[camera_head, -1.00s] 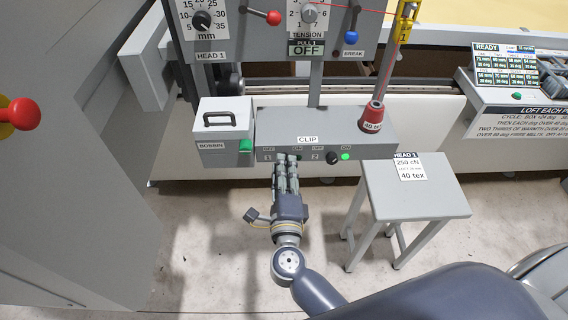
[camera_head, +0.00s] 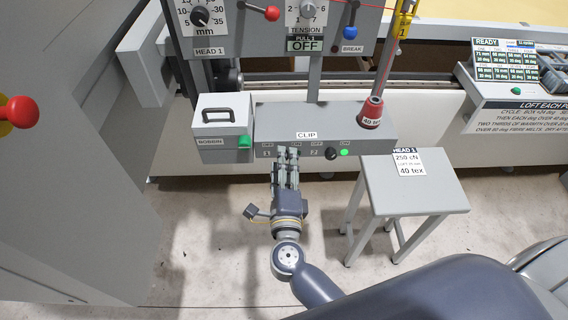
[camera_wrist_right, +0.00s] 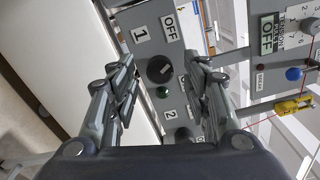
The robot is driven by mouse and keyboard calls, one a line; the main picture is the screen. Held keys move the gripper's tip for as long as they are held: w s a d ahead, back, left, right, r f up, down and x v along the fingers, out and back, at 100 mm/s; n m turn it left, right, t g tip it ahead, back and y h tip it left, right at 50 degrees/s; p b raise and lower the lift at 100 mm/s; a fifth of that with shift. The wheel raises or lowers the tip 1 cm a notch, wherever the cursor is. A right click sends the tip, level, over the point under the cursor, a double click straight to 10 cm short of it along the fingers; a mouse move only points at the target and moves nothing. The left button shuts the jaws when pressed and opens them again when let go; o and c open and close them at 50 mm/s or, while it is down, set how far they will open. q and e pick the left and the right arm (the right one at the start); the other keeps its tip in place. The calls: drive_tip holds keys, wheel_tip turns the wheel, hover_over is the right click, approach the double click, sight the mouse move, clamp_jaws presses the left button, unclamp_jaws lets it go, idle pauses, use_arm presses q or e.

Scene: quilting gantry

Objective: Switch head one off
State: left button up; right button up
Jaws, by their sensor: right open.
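The clip box (camera_head: 325,120) has two switches labelled 1 and 2. In the head view, switch 1 is mostly hidden behind my right gripper (camera_head: 287,152). In the right wrist view, its round black knob (camera_wrist_right: 159,69) sits beside the 1 label, below an OFF label and above a dull green lamp (camera_wrist_right: 163,91). My right gripper (camera_wrist_right: 160,88) is open, with its fingers either side of this knob and nothing between them. I cannot tell whether they touch it. Switch 2's black knob (camera_head: 331,153) has a bright green lamp (camera_head: 344,152). My left gripper is out of view.
A grey bobbin box (camera_head: 223,127) stands left of the clip box. A red thread cone (camera_head: 372,112) stands on its right end. A grey stool (camera_head: 430,198) with a label card is to the right. A red mushroom knob (camera_head: 20,113) is at far left.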

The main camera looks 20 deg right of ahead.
drive_tip(key=v, duration=1.2)
drive_tip(key=s+a+f+n+g+y+b, duration=0.1)
drive_tip(key=f+n+g+y+b, duration=0.15)
drive_tip(key=f+n, duration=0.6)
drive_tip(key=s+a+f+n+g+y+b, duration=0.1)
drive_tip(key=s+f+n+y, duration=0.15)
drive_tip(key=f, duration=1.15)
drive_tip(key=s+a+f+n+g+y+b, duration=0.1)
drive_tip(key=a+f+n+g+y, duration=0.15)
drive_tip(key=f+n, duration=0.65)
drive_tip(key=s+d+f+n+g+b, duration=0.1)
drive_tip(key=s+d+f+g, duration=0.15)
drive_tip(key=s+f, duration=0.45)
drive_tip(key=s+d+f+n+g+b, duration=0.1)
drive_tip(key=s+d+f+n+g, duration=0.2)
drive_tip(key=f, duration=0.8)
drive_tip(key=s+d+f+n+g+h, duration=0.1)
drive_tip(key=s+d+f+g, duration=0.1)
drive_tip(key=s+d+f, duration=0.3)
drive_tip(key=s+d+f+n+g+h+b, duration=0.1)
drive_tip(key=s+d+f+g, duration=0.2)
drive_tip(key=s, duration=0.8)
drive_tip(key=d+f, duration=0.2)
drive_tip(key=d, duration=0.1)
drive_tip(key=shift+s+n+b, duration=0.2)
drive_tip(key=shift+n+b, duration=0.1)
drive_tip(key=shift+f+h, duration=0.1)
drive_tip(key=shift+h, duration=0.15)
